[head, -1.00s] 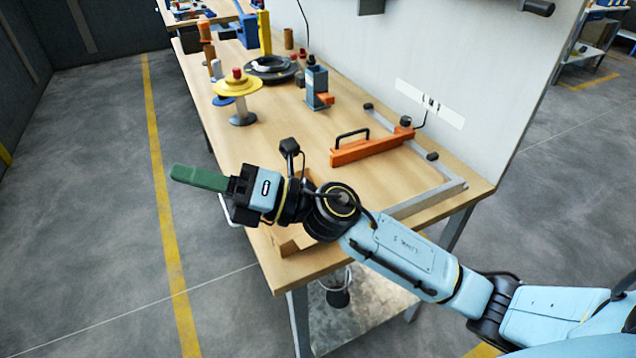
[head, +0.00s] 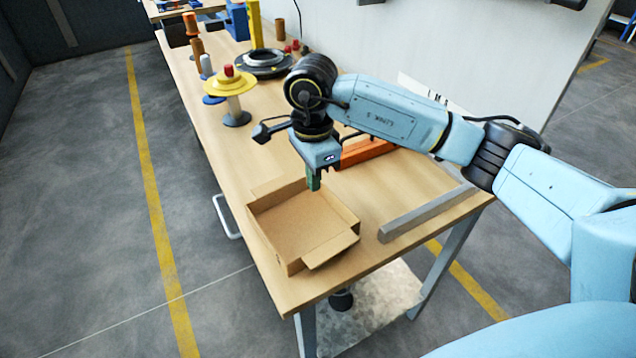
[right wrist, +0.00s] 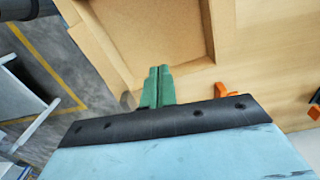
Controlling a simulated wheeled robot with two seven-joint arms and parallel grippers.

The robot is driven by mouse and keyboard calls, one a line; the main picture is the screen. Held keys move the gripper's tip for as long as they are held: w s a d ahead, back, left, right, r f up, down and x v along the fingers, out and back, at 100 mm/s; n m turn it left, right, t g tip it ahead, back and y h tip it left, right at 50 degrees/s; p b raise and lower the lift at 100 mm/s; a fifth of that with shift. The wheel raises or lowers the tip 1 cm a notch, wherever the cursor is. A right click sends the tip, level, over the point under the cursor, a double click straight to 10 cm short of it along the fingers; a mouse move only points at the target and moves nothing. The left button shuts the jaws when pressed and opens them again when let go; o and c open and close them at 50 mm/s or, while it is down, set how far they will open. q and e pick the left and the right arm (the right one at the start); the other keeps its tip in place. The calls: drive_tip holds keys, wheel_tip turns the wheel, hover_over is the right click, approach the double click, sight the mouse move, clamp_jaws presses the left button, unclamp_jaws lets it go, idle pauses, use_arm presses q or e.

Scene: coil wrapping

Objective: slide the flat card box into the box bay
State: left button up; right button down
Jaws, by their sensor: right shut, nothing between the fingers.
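The flat card box (head: 302,222), a shallow open brown carton with flaps folded out, lies empty on the near end of the table. It also shows at the top of the right wrist view (right wrist: 165,35). A grey rail frame (head: 428,212), which looks like the box bay, lies to the right of the box. Part of it is hidden behind my arm. My right gripper (head: 314,184) points down at the box's far edge, its green fingers together and empty. In the right wrist view its fingertips (right wrist: 158,84) are beside the box wall. I cannot tell whether they touch.
An orange bar (head: 364,152) lies behind my right gripper, partly hidden. A yellow spool stand (head: 232,88) and a dark coil ring (head: 264,63) stand farther back. The table's left edge runs close by the box. The wooden top between the box and spool stand is clear.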

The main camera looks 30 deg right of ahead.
sight(331, 213)
wheel_tip(331, 213, down, 9)
drive_tip(key=shift+s, duration=0.1)
drive_tip(key=shift+d+r, duration=0.15)
drive_tip(key=shift+d, duration=1.75)
drive_tip(key=shift+d, duration=0.1)
